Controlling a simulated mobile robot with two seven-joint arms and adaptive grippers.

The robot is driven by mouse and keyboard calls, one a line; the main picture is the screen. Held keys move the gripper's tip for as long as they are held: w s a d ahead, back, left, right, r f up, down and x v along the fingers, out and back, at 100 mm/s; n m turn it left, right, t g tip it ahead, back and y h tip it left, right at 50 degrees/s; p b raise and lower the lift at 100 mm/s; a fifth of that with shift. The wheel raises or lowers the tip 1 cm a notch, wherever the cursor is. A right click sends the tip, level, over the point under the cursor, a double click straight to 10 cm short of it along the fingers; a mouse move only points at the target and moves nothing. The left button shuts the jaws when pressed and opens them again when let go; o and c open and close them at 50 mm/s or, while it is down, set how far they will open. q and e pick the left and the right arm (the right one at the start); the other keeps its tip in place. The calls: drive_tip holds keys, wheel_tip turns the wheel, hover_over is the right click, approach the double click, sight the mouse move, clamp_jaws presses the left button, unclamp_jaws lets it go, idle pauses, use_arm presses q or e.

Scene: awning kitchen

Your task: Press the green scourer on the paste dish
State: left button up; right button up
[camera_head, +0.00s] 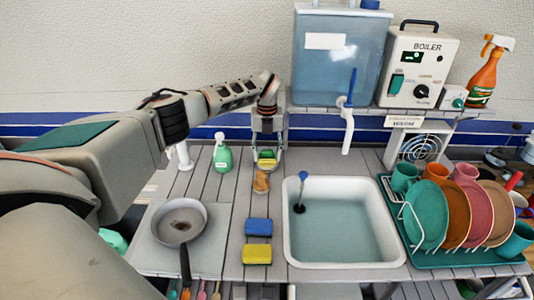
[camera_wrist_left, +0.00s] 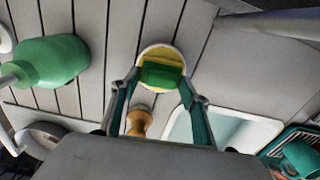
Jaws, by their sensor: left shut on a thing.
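My left gripper (camera_head: 267,145) is shut on the green scourer (camera_wrist_left: 162,74), which sits between its fingertips (camera_wrist_left: 160,76). The scourer is over the round paste dish (camera_wrist_left: 144,58), which has a pale rim and yellow paste showing past the scourer's edges. In the head view the scourer (camera_head: 266,154) is low at the dish, behind the sink's left corner. Whether it touches the paste I cannot tell. My right gripper is not in view.
A brown wooden-handled thing (camera_head: 261,182) stands just in front of the dish. A green bottle (camera_head: 222,155) is to the left. Blue (camera_head: 257,226) and yellow (camera_head: 257,253) sponges lie nearer. The sink (camera_head: 340,255) is right, a pan (camera_head: 180,221) left.

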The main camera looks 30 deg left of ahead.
sight(267, 152)
use_arm(q)
drive_tip(key=shift+s, duration=0.1)
idle(0.3)
drive_tip(key=shift+r+p, duration=0.95)
drive_tip(key=shift+r, duration=2.5)
